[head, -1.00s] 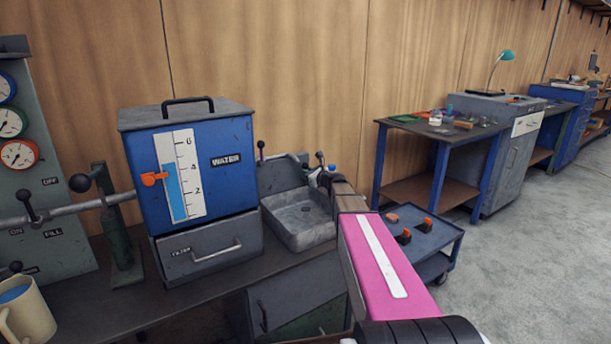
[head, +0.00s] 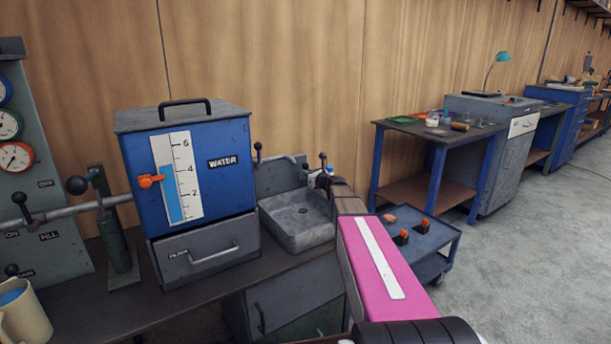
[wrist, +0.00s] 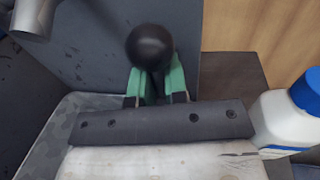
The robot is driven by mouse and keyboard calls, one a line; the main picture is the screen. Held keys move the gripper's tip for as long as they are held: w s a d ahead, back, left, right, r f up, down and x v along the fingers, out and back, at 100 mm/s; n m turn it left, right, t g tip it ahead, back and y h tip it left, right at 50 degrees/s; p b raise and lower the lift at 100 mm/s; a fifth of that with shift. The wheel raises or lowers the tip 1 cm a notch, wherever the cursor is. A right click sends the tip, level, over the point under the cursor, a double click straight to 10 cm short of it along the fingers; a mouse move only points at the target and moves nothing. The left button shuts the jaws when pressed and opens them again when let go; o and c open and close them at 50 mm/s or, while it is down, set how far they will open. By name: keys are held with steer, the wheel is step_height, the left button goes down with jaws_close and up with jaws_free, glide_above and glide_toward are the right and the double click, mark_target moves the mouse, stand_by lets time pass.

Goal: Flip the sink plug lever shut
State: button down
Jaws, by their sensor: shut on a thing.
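The grey sink (head: 290,226) stands right of the blue water tank. A lever with a black ball knob (head: 323,156) rises at the sink's back right corner. In the wrist view the same black knob (wrist: 150,46) shows above my gripper (wrist: 158,85). The green-padded fingers are shut on the lever just below the knob, and the stem between them is mostly hidden. In the head view my arm hides most of the gripper.
A metal tap (wrist: 33,18) is at the upper left of the wrist view. A white bottle with a blue cap (wrist: 288,118) stands close right of my gripper. The water tank (head: 185,165) is left of the sink. A blue cart (head: 425,240) stands to the right.

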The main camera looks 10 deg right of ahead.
steer(key=c, duration=1.2)
jaws_free()
steer(key=shift+w+a+r, duration=0.1)
steer(key=shift+a+r, duration=0.05)
steer(key=shift+r, duration=0.35)
steer(key=shift+f, duration=0.15)
steer(key=shift+v, duration=5.45)
steer(key=shift+f, duration=0.1)
